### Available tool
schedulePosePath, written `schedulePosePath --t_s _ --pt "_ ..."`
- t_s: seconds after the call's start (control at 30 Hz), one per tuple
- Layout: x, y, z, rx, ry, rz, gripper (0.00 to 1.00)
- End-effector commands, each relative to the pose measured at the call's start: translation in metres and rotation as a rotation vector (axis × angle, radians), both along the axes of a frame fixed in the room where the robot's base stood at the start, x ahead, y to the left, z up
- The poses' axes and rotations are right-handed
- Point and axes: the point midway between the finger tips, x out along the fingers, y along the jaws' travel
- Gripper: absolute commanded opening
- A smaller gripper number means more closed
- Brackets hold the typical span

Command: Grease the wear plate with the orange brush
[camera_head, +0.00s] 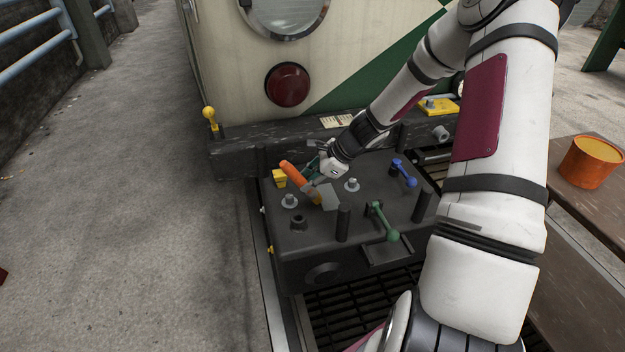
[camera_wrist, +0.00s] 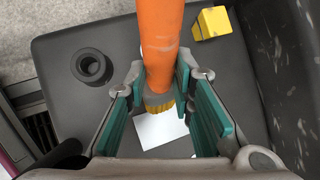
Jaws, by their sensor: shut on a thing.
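The orange brush has its orange handle (camera_head: 293,173) tilted up to the left in the head view. It also shows in the wrist view (camera_wrist: 160,40), where its yellow bristles (camera_wrist: 158,104) point down at a pale flat plate (camera_wrist: 160,130). This plate, apparently the wear plate, lies on the dark block and also shows in the head view (camera_head: 329,196). The bristles overlap the plate's upper edge in the wrist view; I cannot tell whether they touch it. My gripper (camera_head: 317,170), with teal pads in the wrist view (camera_wrist: 160,88), is shut on the brush.
The dark block (camera_head: 300,248) carries bolts, dark posts, a green-handled lever (camera_head: 382,221), a blue-handled lever (camera_head: 404,172) and a yellow block (camera_head: 279,178). An orange pot (camera_head: 586,166) with yellow contents stands on the bench (camera_head: 595,208) at right. The tram front rises behind.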

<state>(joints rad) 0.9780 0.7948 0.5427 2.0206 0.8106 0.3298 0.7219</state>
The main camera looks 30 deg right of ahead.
Motion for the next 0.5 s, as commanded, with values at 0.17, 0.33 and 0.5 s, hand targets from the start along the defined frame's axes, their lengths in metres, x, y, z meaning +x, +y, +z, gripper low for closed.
schedulePosePath --t_s 0.17,0.33,0.5 --pt "0.0028 0.0104 -0.0010 0.000 0.000 0.001 0.00" --pt "0.0032 0.0111 -0.0006 0.000 0.000 0.000 0.00" --pt "0.0032 0.0109 -0.0007 0.000 -0.001 -0.001 0.00"
